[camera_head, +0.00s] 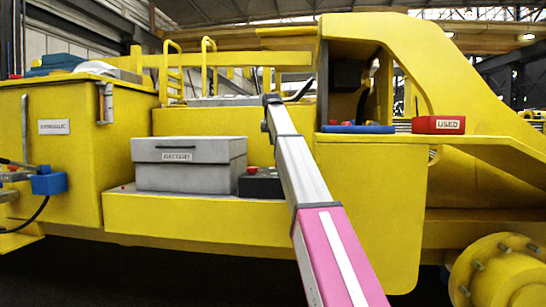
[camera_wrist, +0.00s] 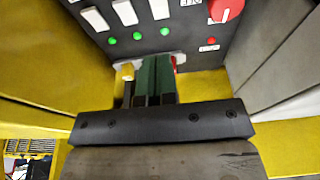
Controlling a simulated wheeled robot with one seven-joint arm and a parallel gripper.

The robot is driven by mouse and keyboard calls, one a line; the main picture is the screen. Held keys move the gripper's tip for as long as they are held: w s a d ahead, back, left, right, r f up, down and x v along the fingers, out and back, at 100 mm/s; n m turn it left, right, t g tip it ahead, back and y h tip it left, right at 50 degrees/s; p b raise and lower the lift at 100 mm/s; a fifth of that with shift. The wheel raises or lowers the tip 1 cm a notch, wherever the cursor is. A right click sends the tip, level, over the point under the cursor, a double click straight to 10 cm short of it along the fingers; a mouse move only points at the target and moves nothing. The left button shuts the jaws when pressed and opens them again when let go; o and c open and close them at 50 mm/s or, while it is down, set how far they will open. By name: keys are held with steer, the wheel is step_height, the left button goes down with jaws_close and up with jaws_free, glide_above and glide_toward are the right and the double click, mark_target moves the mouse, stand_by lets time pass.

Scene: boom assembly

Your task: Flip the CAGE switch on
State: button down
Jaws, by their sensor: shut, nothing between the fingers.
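In the wrist view a dark control panel (camera_wrist: 150,38) fills the top, seen at a slant. It carries a row of white rocker switches (camera_wrist: 125,12), with green lights (camera_wrist: 138,36) below them. No label here can be read as CAGE, so I cannot tell which switch it is. A red rotary knob (camera_wrist: 226,10) is at the right, with a small red light (camera_wrist: 211,40) below. My gripper (camera_wrist: 150,66) is shut and empty, its fingertips close to the panel's lower edge. I cannot tell whether they touch it. In the head view my gripper is hidden.
Yellow walls flank the panel closely. In the head view, a grey BATTERY box (camera_head: 188,168) and a black battery (camera_head: 260,183) sit on the yellow machine's ledge. A red USED bin (camera_head: 438,125) and a blue tray (camera_head: 358,129) are at the right. A HYDRAULIC cabinet (camera_head: 75,160) stands left.

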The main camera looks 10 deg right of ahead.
glide_toward(273, 176)
steer(key=x, duration=0.5)
steer(key=shift+w+d, duration=0.2)
steer(key=shift+w, duration=0.15)
steer(key=shift+f, duration=0.45)
steer(key=shift+s+f, duration=0.25)
steer(key=shift+f, duration=0.1)
steer(key=shift+w, duration=0.2)
steer(key=shift+r, duration=0.25)
steer(key=shift+r, duration=0.65)
